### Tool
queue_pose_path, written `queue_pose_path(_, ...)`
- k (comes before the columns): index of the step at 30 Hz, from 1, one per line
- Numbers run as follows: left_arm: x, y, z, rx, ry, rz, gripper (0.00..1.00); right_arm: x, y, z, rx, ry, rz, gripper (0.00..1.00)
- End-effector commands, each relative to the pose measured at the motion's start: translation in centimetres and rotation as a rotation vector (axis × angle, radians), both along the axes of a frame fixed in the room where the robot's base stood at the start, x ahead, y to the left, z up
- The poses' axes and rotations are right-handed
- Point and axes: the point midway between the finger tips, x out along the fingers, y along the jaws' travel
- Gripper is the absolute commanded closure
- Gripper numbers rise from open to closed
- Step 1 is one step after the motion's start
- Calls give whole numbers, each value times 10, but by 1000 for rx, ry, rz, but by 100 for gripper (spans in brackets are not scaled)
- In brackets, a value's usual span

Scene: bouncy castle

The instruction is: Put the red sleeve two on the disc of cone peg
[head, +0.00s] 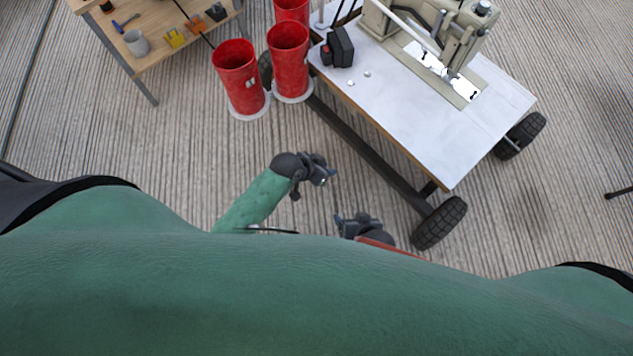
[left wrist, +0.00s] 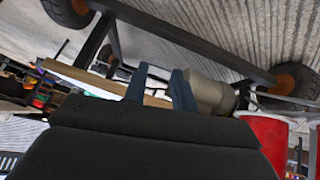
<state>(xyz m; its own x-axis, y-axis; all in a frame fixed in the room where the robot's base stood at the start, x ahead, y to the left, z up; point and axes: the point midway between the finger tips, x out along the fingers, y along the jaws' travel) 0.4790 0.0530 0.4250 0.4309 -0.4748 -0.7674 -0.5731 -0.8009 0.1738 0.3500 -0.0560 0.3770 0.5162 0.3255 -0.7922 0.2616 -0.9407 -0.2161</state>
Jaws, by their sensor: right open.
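Three red hollow sleeves stand close together on the floor in the head view: one at the left (head: 237,75), one at the middle (head: 289,58), and one partly cut off at the top (head: 292,10). White round discs show at the feet of the left and middle ones. I cannot tell which is sleeve two, and no cone peg is clearly visible. A red sleeve also shows in the left wrist view (left wrist: 268,138), at lower right. My left gripper (head: 328,174) is open and empty, nearer to me than the sleeves and apart from them. My right gripper (head: 342,221) is open and empty, low beside it.
A wheeled sewing table (head: 410,120) with a sewing machine (head: 440,35) stands right of the sleeves; its frame and wheels border my grippers. A wooden workbench (head: 160,40) with tools and a grey mug (head: 137,42) stands at upper left. The floor between is clear.

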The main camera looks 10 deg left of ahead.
Motion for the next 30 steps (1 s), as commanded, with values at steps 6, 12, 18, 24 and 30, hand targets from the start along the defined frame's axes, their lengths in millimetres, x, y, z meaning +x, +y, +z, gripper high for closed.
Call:
queue_pose_path(6, -71, -4, -30, -23, 41, 182, 73, 0, 0, 0, 0, -1, 0, 24)
queue_pose_path(12, -115, 0, -44, -20, 62, 299, 73, 0, 0, 0, 0, 0, 0, 24)
queue_pose_path(18, -132, 3, -49, -17, 68, 339, 73, -3, 0, -1, -1, 4, 0, 24)
queue_pose_path(24, -132, 3, -49, -16, 68, 341, 73, -5, 0, -2, 0, 6, 0, 24)
queue_pose_path(30, -132, 3, -49, -16, 68, 340, 73, -5, 0, -2, 0, 6, 0, 24)
